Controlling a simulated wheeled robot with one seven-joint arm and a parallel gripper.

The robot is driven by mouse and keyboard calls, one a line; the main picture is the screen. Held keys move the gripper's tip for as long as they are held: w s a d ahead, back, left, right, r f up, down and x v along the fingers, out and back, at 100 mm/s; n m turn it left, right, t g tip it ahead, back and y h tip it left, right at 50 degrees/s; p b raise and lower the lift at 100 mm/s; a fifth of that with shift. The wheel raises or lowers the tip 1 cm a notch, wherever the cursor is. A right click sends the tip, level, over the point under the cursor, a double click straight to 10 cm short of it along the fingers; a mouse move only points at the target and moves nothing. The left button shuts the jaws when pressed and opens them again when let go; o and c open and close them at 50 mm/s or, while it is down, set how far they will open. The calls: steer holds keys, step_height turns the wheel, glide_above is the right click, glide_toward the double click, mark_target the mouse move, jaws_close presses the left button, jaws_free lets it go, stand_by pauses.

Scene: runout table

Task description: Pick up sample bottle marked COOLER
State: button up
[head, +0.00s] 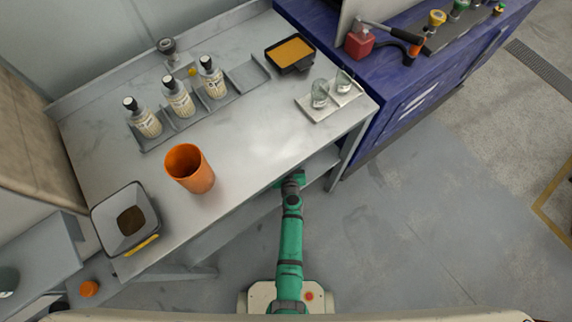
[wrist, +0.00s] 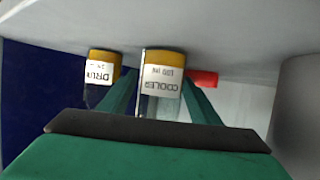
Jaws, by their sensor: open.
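In the wrist view, the sample bottle marked COOLER (wrist: 162,82) is clear glass with a yellow end and a white label, whose lettering appears upside down. Its yellow end is towards the pale grey surface at the top of the picture. My gripper (wrist: 160,92) is open, with one green finger on each side of this bottle. I cannot tell whether either finger touches it. The bottle's lower part in the picture is hidden by my gripper body. In the head view, my arm reaches beneath the table's front edge, and the COOLER bottle is not visible.
A similar bottle marked DRUM (wrist: 101,72) stands close left of my fingers, and a red object (wrist: 204,78) lies behind the right finger. In the head view, the lower shelf (head: 322,166) shows under the table (head: 250,160), which carries several bottles and an orange cup (head: 190,170).

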steer(key=shift+x, duration=0.8)
steer(key=c, duration=1.1)
steer(key=shift+r, duration=0.3)
